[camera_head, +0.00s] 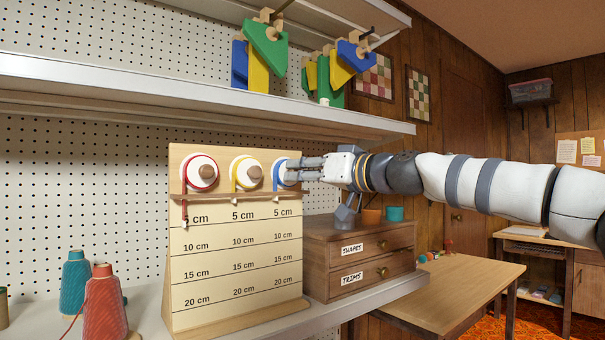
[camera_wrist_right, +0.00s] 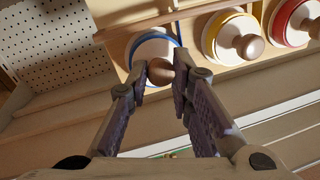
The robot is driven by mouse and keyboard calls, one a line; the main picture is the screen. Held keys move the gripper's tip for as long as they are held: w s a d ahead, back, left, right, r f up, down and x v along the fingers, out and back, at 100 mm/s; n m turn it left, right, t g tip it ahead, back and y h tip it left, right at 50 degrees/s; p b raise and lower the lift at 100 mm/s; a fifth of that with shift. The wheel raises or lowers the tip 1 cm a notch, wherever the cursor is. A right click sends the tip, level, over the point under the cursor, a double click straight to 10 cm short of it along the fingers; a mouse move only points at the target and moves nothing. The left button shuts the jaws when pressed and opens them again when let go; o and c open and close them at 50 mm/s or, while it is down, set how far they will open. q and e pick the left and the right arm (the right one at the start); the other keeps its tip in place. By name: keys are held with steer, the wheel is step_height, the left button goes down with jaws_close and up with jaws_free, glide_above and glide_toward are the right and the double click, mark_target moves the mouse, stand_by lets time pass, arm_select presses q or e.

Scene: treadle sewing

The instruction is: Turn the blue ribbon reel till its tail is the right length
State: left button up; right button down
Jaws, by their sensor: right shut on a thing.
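The blue ribbon reel (camera_head: 278,173) is at the right end of the upright wooden board (camera_head: 236,262), partly hidden by my right gripper (camera_head: 306,168). In the wrist view the reel (camera_wrist_right: 150,46) shows its white face and blue rim. My right gripper (camera_wrist_right: 163,84) is shut on the reel's brown knob (camera_wrist_right: 160,72), with one finger on each side. A narrow blue strip of ribbon (camera_wrist_right: 177,22) runs from the reel; its end is not visible. No blue tail shows below the ledge over the printed 5 to 20 cm lines. My left gripper is not in view.
A yellow reel (camera_head: 246,173) and a red reel (camera_head: 200,173) sit beside it; the red tail hangs below the ledge. A drawer box (camera_head: 345,265) stands right of the board. Thread cones (camera_head: 105,305) stand at left. A shelf (camera_head: 200,92) runs above.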

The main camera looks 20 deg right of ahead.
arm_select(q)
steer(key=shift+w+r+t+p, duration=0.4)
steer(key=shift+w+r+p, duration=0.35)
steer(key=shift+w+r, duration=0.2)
arm_select(e)
steer(key=shift+s+a+r+n+t+h, duration=0.2)
steer(key=shift+n+h, duration=0.75)
steer(key=shift+n, duration=4.3)
steer(key=shift+w+r+n+t+h, duration=0.1)
steer(key=shift+n+t+h, duration=0.6)
steer(key=shift+n, duration=4.5)
steer(key=shift+s+a+r+n+g+h, duration=0.1)
steer(key=shift+n+h, duration=1.15)
steer(key=shift+n, duration=4)
steer(key=shift+f, duration=0.1)
steer(key=c, duration=1.7)
jaws_free()
steer(key=shift+o, duration=1.3)
steer(key=shift+f, duration=0.15)
